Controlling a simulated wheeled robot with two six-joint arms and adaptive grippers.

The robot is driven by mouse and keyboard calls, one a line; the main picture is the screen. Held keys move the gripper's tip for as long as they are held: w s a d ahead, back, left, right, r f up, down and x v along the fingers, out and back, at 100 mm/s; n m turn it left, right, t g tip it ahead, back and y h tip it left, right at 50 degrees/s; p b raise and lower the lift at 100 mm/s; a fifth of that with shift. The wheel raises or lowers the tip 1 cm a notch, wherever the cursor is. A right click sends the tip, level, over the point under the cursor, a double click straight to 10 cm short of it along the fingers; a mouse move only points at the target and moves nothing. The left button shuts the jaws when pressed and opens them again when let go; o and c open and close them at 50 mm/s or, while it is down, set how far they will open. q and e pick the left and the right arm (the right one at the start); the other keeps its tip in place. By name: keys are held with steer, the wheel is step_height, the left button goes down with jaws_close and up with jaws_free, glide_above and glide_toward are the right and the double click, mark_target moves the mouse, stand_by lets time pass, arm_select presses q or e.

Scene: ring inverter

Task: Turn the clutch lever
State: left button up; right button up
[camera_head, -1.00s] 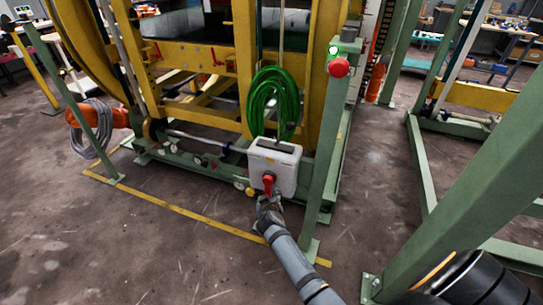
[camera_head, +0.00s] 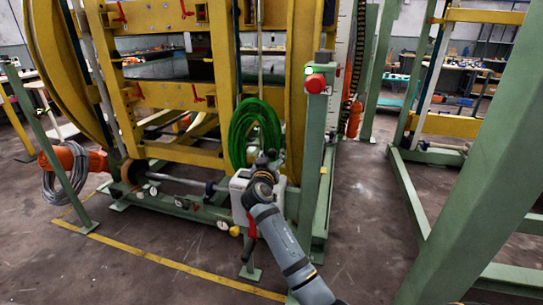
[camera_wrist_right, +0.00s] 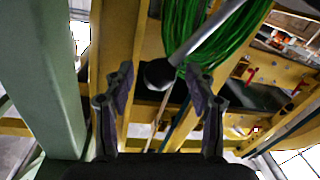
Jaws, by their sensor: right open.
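My right gripper (camera_head: 268,160) reaches up in front of the pale grey box and the lower part of the green coil. In the right wrist view its two fingers (camera_wrist_right: 159,80) stand apart. A bright metal rod with a dark round knob (camera_wrist_right: 160,73) shows between the fingertips and looks like the clutch lever. I cannot tell whether the fingers touch it. In the head view the knob is hidden behind my gripper. My left gripper is not in view.
A green cable coil (camera_head: 250,125) hangs on the yellow frame (camera_head: 220,85) just behind my gripper. A green post (camera_head: 312,150) with a red button (camera_head: 316,83) stands close to the right. Yellow tape (camera_head: 165,262) crosses the open floor in front.

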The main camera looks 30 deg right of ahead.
steer(key=shift+x, duration=0.8)
jaws_close()
